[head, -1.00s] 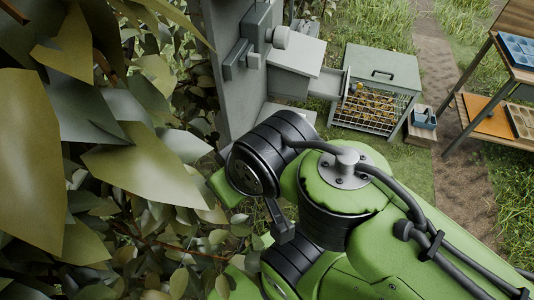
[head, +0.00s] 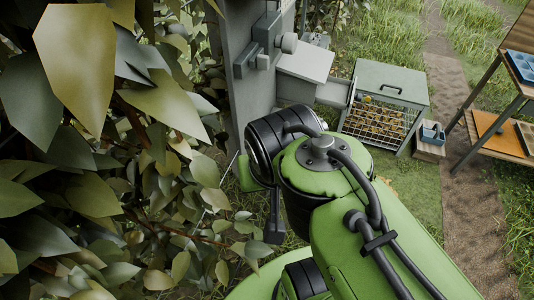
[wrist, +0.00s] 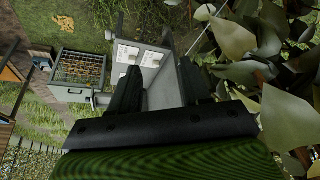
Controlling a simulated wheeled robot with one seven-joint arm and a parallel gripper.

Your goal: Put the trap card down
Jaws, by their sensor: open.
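In the wrist view my gripper (wrist: 157,82) is open, with its two dark fingers spread apart and the grey post (wrist: 162,95) visible between and beyond them. I see nothing held between the fingers. White panels (wrist: 126,54) with small dark marks are on grey plates by the post. I cannot tell whether one of them is the trap card. In the head view my green arm hides the gripper, and no trap card can be made out.
Dense leaves (head: 90,110) fill the left of the head view, close to my arm. A grey cabinet (head: 390,80) with a wire front holds yellowish fruit. A blue caddy (head: 432,132) stands beside it. A table (head: 500,140) with trays is at the right. Grass between is clear.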

